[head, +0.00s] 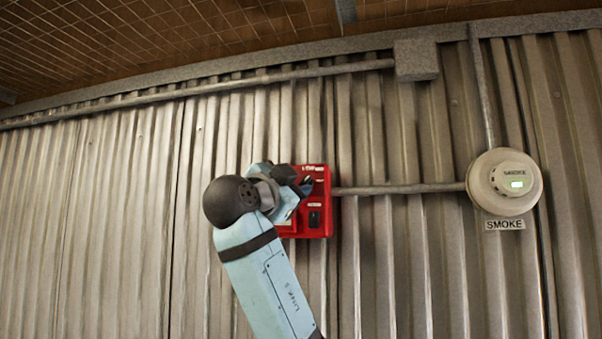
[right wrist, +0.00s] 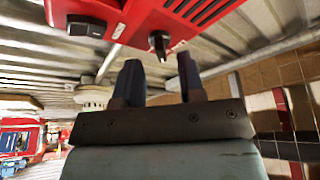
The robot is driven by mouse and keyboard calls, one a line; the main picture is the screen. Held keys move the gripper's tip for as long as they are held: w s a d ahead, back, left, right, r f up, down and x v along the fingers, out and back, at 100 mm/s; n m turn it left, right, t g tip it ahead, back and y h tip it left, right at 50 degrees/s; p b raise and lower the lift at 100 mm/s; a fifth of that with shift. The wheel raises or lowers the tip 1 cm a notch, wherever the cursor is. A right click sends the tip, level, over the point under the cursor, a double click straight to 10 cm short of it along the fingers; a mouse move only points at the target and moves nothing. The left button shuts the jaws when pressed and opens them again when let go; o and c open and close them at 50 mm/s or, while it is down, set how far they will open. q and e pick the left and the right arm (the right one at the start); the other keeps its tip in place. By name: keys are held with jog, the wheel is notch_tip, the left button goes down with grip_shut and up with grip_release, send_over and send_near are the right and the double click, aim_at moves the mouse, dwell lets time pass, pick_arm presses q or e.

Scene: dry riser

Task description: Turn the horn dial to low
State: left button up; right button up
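A red box (head: 326,225) is mounted on the corrugated wall in the head view, with a black control (head: 314,219) low on its face. In the right wrist view the red box (right wrist: 130,20) fills the top. A small black knob (right wrist: 158,43), which looks like the horn dial, sticks out from it; its setting is not readable. My right gripper (right wrist: 160,82) is open, its two dark fingers apart, with the knob just beyond the gap between the tips. In the head view my right gripper (head: 297,183) covers the box's upper left. My left gripper is out of view.
A round smoke detector (head: 504,182) with a green light is on the wall at right, above a SMOKE label (head: 504,225). A conduit (head: 400,189) joins it to the red box. A black switch (right wrist: 87,26) sits beside the knob. The wall left of my arm is clear.

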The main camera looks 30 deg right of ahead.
aim_at(306, 182)
jog(key=shift+x, duration=1.1)
jog(key=shift+w+d+p, duration=0.1)
jog(key=shift+d+p, duration=0.2)
jog(key=shift+p, duration=0.05)
jog(key=shift+c, duration=0.4)
grip_shut()
